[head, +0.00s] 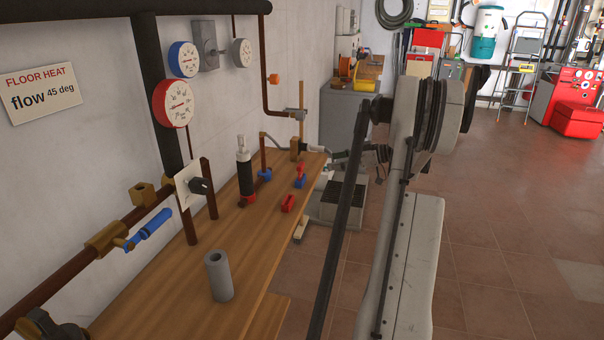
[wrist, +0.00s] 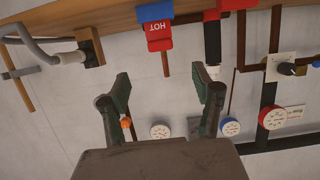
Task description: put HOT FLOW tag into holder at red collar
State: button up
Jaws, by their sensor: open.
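The red tag marked HOT (wrist: 159,36) shows in the wrist view, where the scene appears upside down. It stands with a blue piece (wrist: 154,12) against it. In the head view the red-and-blue pair (head: 300,176) is on the wooden bench, right of the black cylinder. The red collar (head: 248,198) rings the foot of that cylinder. A separate red block (head: 289,203) sits near the bench's front edge; I cannot tell whether it is the holder. My gripper (wrist: 160,74) is open and empty, its fingers apart and clear of the tag.
The wooden bench (head: 195,285) carries a grey cylinder (head: 219,276). Pipes and gauges line the wall, including a red gauge (head: 174,103) and a blue-rimmed gauge (head: 183,59). A brown pipe with a blue sleeve (head: 263,174) stands beside the black cylinder. The tiled floor is open at right.

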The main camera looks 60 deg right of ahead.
aim_at(303, 166)
jog(key=b+x, duration=0.2)
jog(key=x, duration=1.1)
jog(key=shift+w+a, duration=0.1)
jog(key=shift+w, duration=0.1)
jog(key=shift+c, duration=0.4)
jog(key=c, duration=1.1)
